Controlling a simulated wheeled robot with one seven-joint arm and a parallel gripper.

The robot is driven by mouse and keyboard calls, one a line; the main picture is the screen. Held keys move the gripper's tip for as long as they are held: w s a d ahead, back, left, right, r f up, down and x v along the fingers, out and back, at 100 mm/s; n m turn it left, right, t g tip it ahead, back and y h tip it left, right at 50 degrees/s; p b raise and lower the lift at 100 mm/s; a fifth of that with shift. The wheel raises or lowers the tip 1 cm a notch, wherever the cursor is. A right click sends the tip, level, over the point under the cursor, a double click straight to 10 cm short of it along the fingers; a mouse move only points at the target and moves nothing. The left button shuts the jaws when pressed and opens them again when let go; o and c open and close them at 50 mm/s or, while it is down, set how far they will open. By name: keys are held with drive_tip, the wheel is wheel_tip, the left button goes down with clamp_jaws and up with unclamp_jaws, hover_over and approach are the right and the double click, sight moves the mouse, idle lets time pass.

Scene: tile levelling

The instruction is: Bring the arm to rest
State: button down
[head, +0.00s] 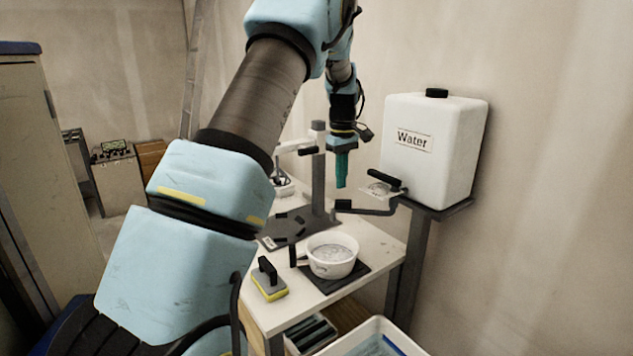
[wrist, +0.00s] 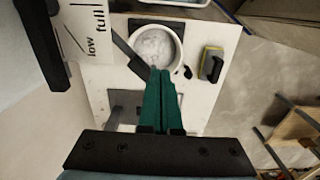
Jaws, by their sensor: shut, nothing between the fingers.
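My gripper (head: 341,184) has green fingers and hangs pointing down above the back of the white table (head: 377,246), left of the water tank. In the wrist view, my gripper (wrist: 160,72) shows its two green fingers meeting at the tips, with nothing between them. The arm rises from the lower left of the head view, bends at the top and comes down to the gripper. The fingers are apart from the white bowl (head: 331,262), which stands nearer the front of the table.
A white water tank (head: 428,165) stands on a bracket at the right, with a black-handled lever (head: 365,208) beside it. A yellow sponge with a black handle (head: 269,283) lies left of the bowl. A grey post (head: 319,180) stands behind. A white tub (head: 375,335) is below the front.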

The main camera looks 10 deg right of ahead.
drive_tip(key=s+a+f+m+b, duration=0.2)
drive_tip(key=s+a+m+b, duration=0.1)
drive_tip(key=s+a, duration=0.85)
drive_tip(key=s+a+f+m+t+b, duration=0.1)
drive_tip(key=s+a+f, duration=0.4)
drive_tip(key=s+a, duration=0.6)
drive_tip(key=s+m+b, duration=0.1)
drive_tip(key=s+m, duration=0.1)
drive_tip(key=s, duration=0.1)
drive_tip(key=shift+s+m+t, duration=0.25)
drive_tip(key=shift+m+t, duration=0.05)
drive_tip(key=shift+m, duration=0.1)
